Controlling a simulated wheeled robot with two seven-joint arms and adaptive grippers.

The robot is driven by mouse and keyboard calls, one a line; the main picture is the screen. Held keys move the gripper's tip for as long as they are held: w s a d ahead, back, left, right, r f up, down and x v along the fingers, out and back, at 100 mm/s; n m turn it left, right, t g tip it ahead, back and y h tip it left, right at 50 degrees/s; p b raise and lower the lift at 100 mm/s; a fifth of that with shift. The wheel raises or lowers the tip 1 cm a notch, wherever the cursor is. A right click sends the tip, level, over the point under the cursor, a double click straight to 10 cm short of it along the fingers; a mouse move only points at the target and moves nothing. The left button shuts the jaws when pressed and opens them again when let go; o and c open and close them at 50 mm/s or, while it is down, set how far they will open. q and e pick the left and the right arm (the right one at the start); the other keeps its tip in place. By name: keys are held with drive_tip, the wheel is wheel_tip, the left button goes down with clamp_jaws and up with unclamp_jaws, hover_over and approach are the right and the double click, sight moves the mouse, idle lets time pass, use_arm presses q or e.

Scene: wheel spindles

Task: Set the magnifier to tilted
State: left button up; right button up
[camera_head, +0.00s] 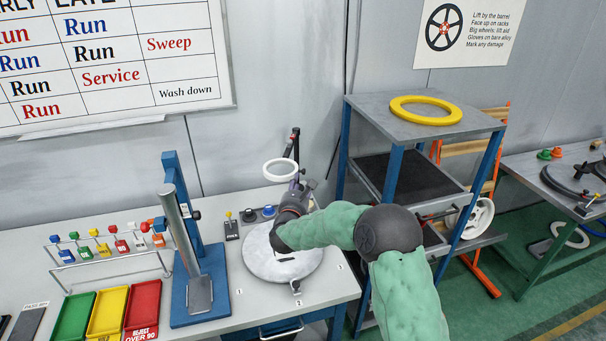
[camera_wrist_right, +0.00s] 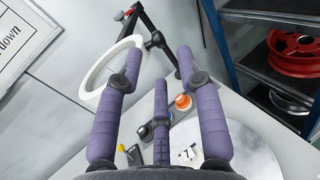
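The magnifier is a white ring lens (camera_head: 265,170) on a black jointed arm (camera_head: 293,143) at the back of the workbench. In the right wrist view its ring (camera_wrist_right: 97,66) stands left of centre, steeply inclined in the picture, and a dark joint knob links it to the arm. My right gripper (camera_head: 301,184) is just below and right of the ring. In the wrist view its purple fingers (camera_wrist_right: 160,68) are spread apart with nothing held. The left fingertip overlaps the ring's edge; I cannot tell whether they touch. My left gripper is not in view.
A round grey turntable (camera_head: 262,262) lies under my right arm. A blue stand (camera_head: 204,300) with a metal cylinder and coloured trays (camera_head: 107,312) are to the left. A blue-framed rack (camera_head: 392,170) with a yellow ring (camera_head: 426,100) on top stands right.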

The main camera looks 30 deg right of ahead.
sight(284, 169)
drive_tip(key=x, duration=0.5)
drive_tip(key=shift+w+d, duration=0.15)
drive_tip(key=shift+w, duration=0.1)
